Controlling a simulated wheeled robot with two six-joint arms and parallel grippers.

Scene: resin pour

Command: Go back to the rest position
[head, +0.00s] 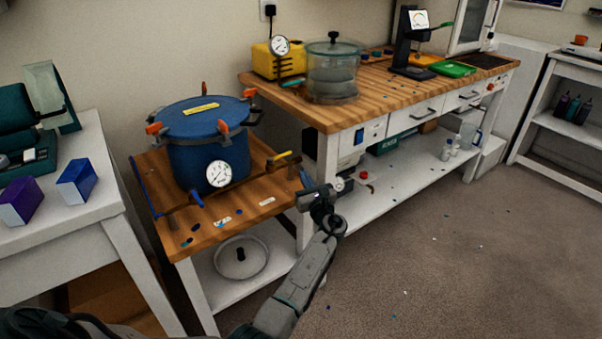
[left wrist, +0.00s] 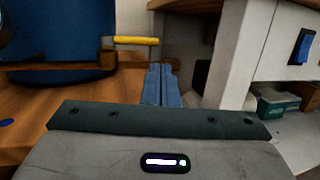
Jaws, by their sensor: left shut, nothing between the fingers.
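My left gripper (head: 308,180) is in the head view, at the right edge of the small wooden-topped stand (head: 240,225). Its fingers are together with nothing between them. The left wrist view shows the shut fingers (left wrist: 159,84) pointing towards the yellow-handled valve (left wrist: 135,41). A blue pressure pot (head: 195,150) with a clamped lid and a white gauge stands on the stand, left of my gripper. The pot also shows at the upper left of the left wrist view (left wrist: 60,30). My right gripper does not show.
A long workbench (head: 300,106) behind holds a glass chamber (head: 333,75), a yellow pump (head: 272,63) and a black gauge stand (head: 403,45). A white table (head: 85,200) with two boxes is at left. Open floor (head: 450,260) lies at the right.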

